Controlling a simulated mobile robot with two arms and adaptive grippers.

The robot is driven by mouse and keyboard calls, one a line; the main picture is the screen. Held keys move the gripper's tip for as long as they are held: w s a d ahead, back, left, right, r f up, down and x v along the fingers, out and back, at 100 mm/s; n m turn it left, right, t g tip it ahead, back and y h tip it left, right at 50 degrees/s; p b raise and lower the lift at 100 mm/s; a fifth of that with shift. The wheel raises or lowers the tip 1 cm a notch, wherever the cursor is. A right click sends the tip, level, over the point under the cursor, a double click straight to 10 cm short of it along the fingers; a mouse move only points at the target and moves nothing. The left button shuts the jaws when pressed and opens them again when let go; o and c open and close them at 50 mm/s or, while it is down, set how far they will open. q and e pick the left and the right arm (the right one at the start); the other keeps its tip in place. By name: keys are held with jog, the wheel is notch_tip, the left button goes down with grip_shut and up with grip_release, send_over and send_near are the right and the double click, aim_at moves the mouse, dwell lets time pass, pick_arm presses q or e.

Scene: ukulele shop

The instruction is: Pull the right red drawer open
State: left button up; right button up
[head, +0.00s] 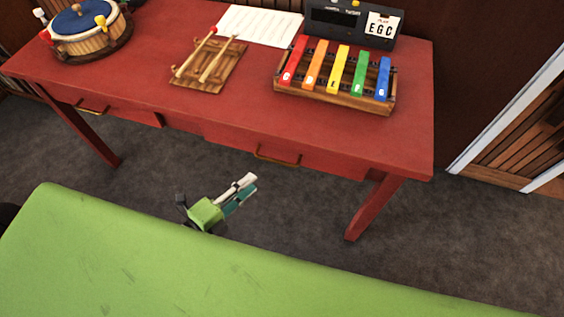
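The right red drawer (325,162) is in the front of the red table, below the colored bars. It looks shut, with its front about level with the table's apron. Its brass handle (277,159) is on the front. My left gripper (252,184), green with one pale and one teal finger, is in front of the table, below and a little left of this handle in the picture. It appears apart from the handle and holds nothing that I can see. Its fingers look close together, but the angle hides the gap. My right gripper is not in view.
A left drawer with its own handle (93,107) is farther left. The red tabletop (140,85) bears a drum (85,35), a wooden board with sticks (195,72), white paper (258,24) and a colored bar instrument (335,97). A table leg (373,207) stands right of the drawer.

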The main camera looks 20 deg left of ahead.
pick_arm(q)
send_near(277, 161)
jog(key=w, duration=0.2)
jog(key=x, duration=0.5)
jog(key=f+x, duration=0.1)
jog(key=x, duration=0.2)
jog(key=shift+d, duration=0.35)
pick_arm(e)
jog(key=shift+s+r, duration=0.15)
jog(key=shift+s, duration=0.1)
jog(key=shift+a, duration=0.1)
pick_arm(q)
grip_shut()
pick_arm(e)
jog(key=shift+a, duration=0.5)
